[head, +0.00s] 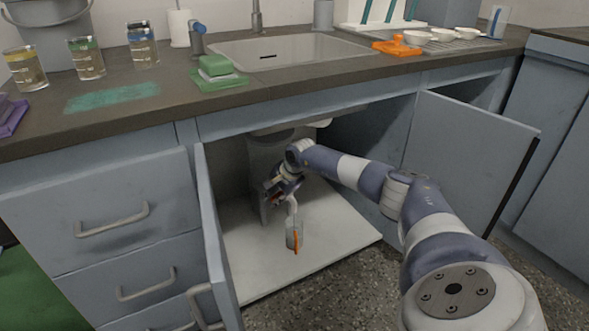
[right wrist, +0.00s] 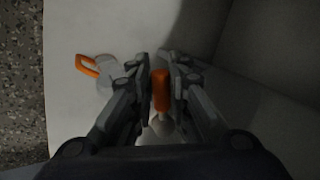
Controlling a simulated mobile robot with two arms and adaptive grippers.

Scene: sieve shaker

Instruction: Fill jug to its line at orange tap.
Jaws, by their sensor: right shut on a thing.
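My right gripper (head: 284,187) is inside the open cabinet under the sink, in front of a grey cylindrical tank (head: 266,158). In the right wrist view its fingers (right wrist: 160,92) are shut on the orange tap handle (right wrist: 160,88), with a pale tap part (right wrist: 160,127) below it. The clear jug (head: 291,233) with an orange handle (head: 296,243) stands upright on the cabinet floor, below the pale spout (head: 292,208). The jug also shows in the right wrist view (right wrist: 106,68), left of the fingers. Its line and water level are too small to tell. My left gripper is out of view.
The cabinet's left door (head: 212,240) and right door (head: 470,165) stand open on both sides of my arm. The white cabinet floor (head: 335,240) is clear right of the jug.

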